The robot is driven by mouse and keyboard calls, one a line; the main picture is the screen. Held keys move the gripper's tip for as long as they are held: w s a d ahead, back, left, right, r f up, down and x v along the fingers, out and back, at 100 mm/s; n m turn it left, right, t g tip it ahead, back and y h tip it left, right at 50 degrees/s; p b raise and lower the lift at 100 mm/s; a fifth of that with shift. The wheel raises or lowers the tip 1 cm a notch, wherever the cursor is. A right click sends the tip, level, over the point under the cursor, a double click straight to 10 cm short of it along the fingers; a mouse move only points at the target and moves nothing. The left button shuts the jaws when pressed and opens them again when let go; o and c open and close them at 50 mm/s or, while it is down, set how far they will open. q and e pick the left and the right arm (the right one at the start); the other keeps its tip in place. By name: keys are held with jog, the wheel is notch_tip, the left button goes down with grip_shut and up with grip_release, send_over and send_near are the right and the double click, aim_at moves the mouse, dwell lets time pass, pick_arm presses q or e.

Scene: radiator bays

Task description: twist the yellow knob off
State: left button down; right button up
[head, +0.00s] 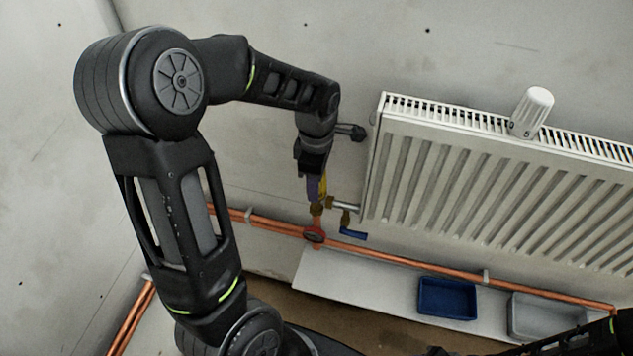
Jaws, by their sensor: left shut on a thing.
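The yellow knob (323,186) shows as a small yellow patch at the brass valve fitting (317,209), by the radiator's lower left corner. My left gripper (317,190) points down from above and is shut on the yellow knob. A purplish finger and the dark gripper body hide most of the knob. Whether the knob is still seated on the valve cannot be told. My right gripper is not in view; only part of my right arm shows at the lower right edge.
A white radiator (480,180) with a white thermostat head (531,112) is on the right. A red handwheel (314,235) and a blue lever (354,234) sit close below the gripper. Copper pipes (400,258) run above a white shelf (345,285) with blue (447,312) and grey (520,325) trays.

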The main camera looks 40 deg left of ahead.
pick_arm(q)
jog(key=shift+r+p, duration=0.5)
jog(key=shift+r, duration=0.05)
dwell(0.4)
jog(key=shift+r, duration=0.2)
jog(key=shift+r+p, duration=1.85)
jog(key=shift+r, duration=0.5)
